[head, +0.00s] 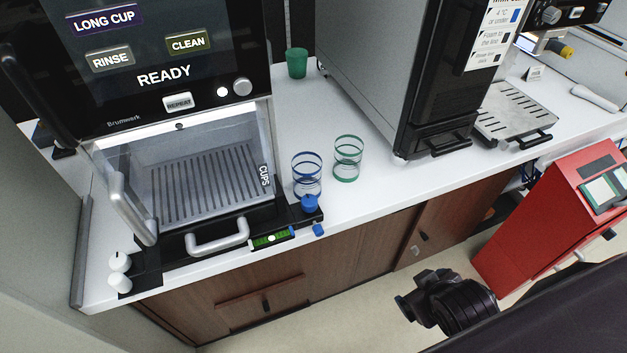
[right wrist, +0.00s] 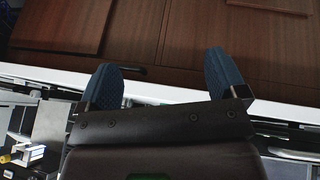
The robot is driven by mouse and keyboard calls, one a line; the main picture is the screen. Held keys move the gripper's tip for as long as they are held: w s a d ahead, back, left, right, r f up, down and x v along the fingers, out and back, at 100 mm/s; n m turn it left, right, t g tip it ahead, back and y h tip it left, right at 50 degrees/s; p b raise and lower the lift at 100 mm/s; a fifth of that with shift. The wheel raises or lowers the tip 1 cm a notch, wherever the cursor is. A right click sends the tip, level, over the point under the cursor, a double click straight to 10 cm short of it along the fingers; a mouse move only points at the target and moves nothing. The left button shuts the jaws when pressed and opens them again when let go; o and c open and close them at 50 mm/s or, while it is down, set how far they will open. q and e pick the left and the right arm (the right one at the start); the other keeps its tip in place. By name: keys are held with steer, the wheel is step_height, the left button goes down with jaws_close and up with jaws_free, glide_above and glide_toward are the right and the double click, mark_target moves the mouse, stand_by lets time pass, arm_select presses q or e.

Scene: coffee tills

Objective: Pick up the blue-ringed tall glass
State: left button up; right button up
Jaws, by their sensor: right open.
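The blue-ringed tall glass (head: 307,177) stands upright on the white counter, just right of the coffee machine with the READY screen. A blue knob on the machine's base hides part of its bottom. A similar green-ringed glass (head: 347,158) stands close to its right, slightly farther back. My right gripper (right wrist: 160,64) is open and empty in the right wrist view, its two blue fingers spread in front of brown cabinet doors. No glass shows in that view. In the head view my dark right arm is at the lower right, below and apart from the counter. My left gripper is not in view.
The coffee machine (head: 170,110) has an open cup bay and a handle in front. A grey and black machine (head: 400,75) stands behind and right of the glasses. A green cup (head: 296,63) is at the back. A red terminal (head: 545,220) stands at right. White counter (head: 372,198) is clear right of the glasses.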

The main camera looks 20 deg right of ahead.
mark_target(307, 163)
steer(key=w+d+r+n+t+h, duration=0.1)
steer(key=w+d+r+n+t, duration=0.1)
steer(key=w+r+n+t, duration=0.45)
steer(key=w+d+r+n+t+h, duration=0.1)
steer(key=w+d+r+n+t, duration=0.15)
steer(key=w+n, duration=0.55)
steer(key=shift+w+a+r+n+y+p, duration=0.15)
steer(key=shift+w+a+n+y, duration=2.5)
steer(key=shift+n, duration=1.8)
steer(key=shift+w+a+r+n+y+p, duration=0.2)
steer(key=shift+w+a+n+y, duration=2.4)
steer(key=shift+n, duration=1.85)
steer(key=shift+w+a+r+n+y+p, duration=0.15)
steer(key=shift+w+a+n+y, duration=1.9)
steer(key=shift+w+a+n, duration=1.8)
steer(key=shift+s+d+n, duration=0.4)
steer(key=shift+s+n, duration=0.2)
steer(key=shift+s, duration=0.25)
steer(key=shift+c, duration=0.2)
steer(key=c, duration=1.3)
